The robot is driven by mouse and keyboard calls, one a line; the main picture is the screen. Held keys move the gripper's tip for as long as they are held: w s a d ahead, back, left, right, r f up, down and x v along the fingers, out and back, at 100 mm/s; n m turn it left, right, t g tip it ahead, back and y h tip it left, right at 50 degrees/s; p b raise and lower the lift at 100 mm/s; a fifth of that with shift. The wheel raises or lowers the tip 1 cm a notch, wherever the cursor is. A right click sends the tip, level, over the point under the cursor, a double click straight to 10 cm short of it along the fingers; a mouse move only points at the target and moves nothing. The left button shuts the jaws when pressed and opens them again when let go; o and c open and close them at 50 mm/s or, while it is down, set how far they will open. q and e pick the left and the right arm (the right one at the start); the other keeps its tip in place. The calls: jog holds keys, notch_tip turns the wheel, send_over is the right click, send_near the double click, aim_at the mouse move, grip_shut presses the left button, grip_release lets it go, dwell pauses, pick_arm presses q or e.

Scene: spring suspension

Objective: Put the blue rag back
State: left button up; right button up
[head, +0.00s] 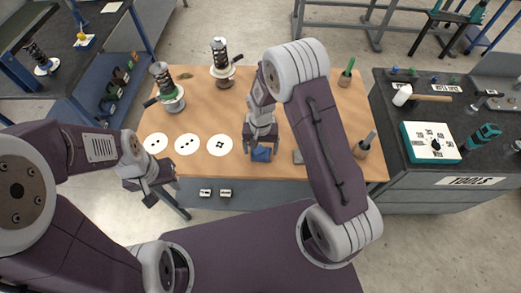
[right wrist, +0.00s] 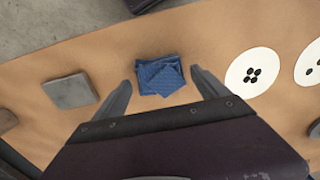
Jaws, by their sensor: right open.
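The blue rag (head: 261,154) lies folded on the wooden bench top (head: 290,120), near its front edge. In the right wrist view the rag (right wrist: 161,76) lies between and just beyond the two spread fingers. My right gripper (head: 260,147) is open above the rag and points down at it; the fingers do not close on it. It also shows in the right wrist view (right wrist: 168,90). My left gripper (head: 155,195) is off the bench's front left corner, away from the rag; its finger opening is not clear.
White discs with black holes (head: 187,144) lie left of the rag. A grey block (head: 298,157) lies to its right. Spring assemblies (head: 222,65) stand at the back left. A brown pot with a tool (head: 362,148) stands at the right edge. A dark tool bench (head: 388,150) adjoins on the right.

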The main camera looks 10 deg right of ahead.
aim_at(261, 151)
notch_tip(261, 151, up, 11)
jog(key=s+d+r+n, duration=0.1)
jog(key=s+d, duration=0.2)
jog(key=s, duration=0.3)
jog(key=s+d+r+n+t, duration=0.1)
jog(key=s+d+n, duration=0.1)
jog(key=s, duration=0.5)
jog(key=shift+d+r, duration=0.15)
jog(key=shift+d, duration=0.25)
jog(key=shift+s, duration=0.1)
